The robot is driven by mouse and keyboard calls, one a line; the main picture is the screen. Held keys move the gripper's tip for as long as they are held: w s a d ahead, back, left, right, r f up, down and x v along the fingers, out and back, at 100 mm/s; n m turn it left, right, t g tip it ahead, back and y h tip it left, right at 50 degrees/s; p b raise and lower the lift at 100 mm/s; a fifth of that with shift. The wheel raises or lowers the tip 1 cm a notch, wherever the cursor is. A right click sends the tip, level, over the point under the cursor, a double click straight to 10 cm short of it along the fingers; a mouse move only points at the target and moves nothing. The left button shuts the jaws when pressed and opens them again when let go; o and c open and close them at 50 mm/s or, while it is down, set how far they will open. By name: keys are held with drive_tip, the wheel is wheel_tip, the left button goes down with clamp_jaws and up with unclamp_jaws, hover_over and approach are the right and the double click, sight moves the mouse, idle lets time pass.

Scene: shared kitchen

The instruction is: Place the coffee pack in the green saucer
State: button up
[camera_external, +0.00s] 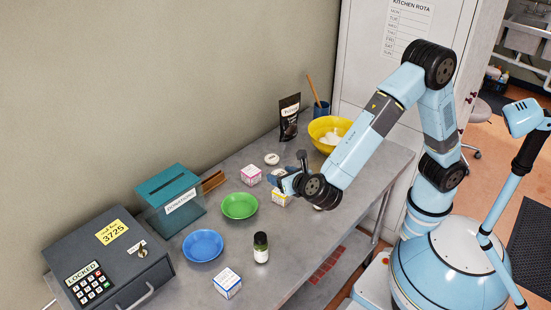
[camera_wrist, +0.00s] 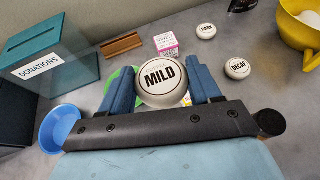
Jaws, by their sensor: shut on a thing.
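My gripper (camera_external: 290,182) is shut on a white round pack marked MILD (camera_wrist: 160,76), held between the two blue fingers (camera_wrist: 162,92). It is above the table, just right of the green saucer (camera_external: 239,207). In the wrist view the saucer (camera_wrist: 106,88) is mostly hidden behind the left finger. Two similar white round packs lie on the table, marked DARK (camera_wrist: 206,31) and DECAF (camera_wrist: 237,69). A black pouch (camera_external: 289,118) stands at the back; its label is too small to read.
A blue bowl (camera_external: 203,245), dark bottle (camera_external: 261,248) and blue-marked box (camera_external: 227,284) stand in front. A teal donations box (camera_external: 170,200) and grey safe (camera_external: 108,262) are left. A pink box (camera_external: 250,175) and yellow box (camera_external: 280,198) are near my gripper. A yellow bowl (camera_external: 322,127) stands behind.

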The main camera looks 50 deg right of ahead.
drive_tip(key=w+a+f, duration=0.7)
drive_tip(key=w+f, duration=0.1)
drive_tip(key=f, duration=0.1)
drive_tip(key=shift+w+a, duration=0.3)
drive_tip(key=shift+a, duration=0.1)
drive_tip(key=shift+a+f, duration=0.1)
drive_tip(key=shift+f, duration=1.5)
drive_tip(key=shift+f, duration=0.6)
drive_tip(key=o, duration=1)
